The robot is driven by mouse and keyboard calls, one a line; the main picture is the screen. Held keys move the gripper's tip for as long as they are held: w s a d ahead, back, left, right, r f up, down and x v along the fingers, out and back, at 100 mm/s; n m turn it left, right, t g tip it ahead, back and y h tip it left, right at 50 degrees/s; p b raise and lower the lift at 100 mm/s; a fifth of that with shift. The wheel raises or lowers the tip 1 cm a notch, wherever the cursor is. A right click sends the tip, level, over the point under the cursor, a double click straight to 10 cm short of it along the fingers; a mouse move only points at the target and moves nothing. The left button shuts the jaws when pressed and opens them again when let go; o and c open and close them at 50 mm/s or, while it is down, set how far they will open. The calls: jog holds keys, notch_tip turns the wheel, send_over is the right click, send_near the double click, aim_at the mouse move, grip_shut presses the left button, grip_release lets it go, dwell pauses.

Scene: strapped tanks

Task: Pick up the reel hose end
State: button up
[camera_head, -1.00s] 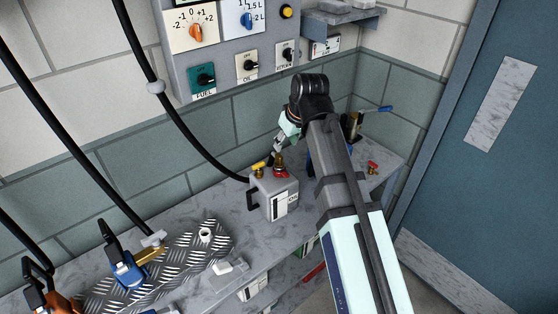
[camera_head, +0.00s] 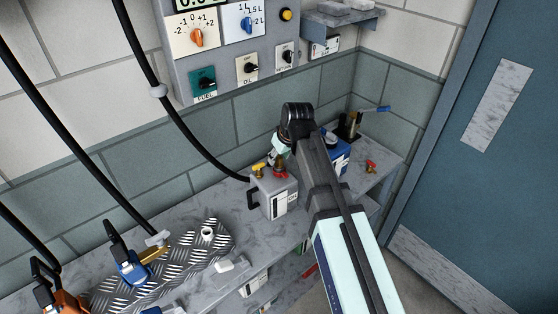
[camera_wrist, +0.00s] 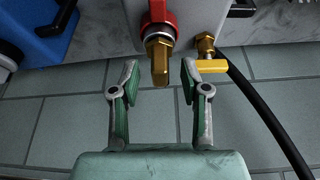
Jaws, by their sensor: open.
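On a grey tank (camera_head: 275,196) on the bench sits a red-collared brass fitting (camera_head: 280,171). In the wrist view this red and brass fitting (camera_wrist: 159,58) points its brass tip between my fingers. A second brass fitting (camera_wrist: 207,58) with a yellow lever is just right of the fingers, with a black hose (camera_wrist: 263,110) beside it. I cannot tell for sure which fitting is the reel hose end. My gripper (camera_wrist: 160,82) is open, one finger on each side of the brass tip, with visible gaps. In the head view my gripper (camera_head: 278,156) is just above the tank, partly hidden.
A blue tank (camera_head: 341,154) stands right of the grey one, partly behind my arm. A small red and brass part (camera_head: 371,167) is on the bench at right. A control panel (camera_head: 228,58) hangs above.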

jog(key=shift+w+f, duration=0.1)
jog(key=shift+f, duration=0.25)
grip_shut()
jog(key=shift+r, duration=0.1)
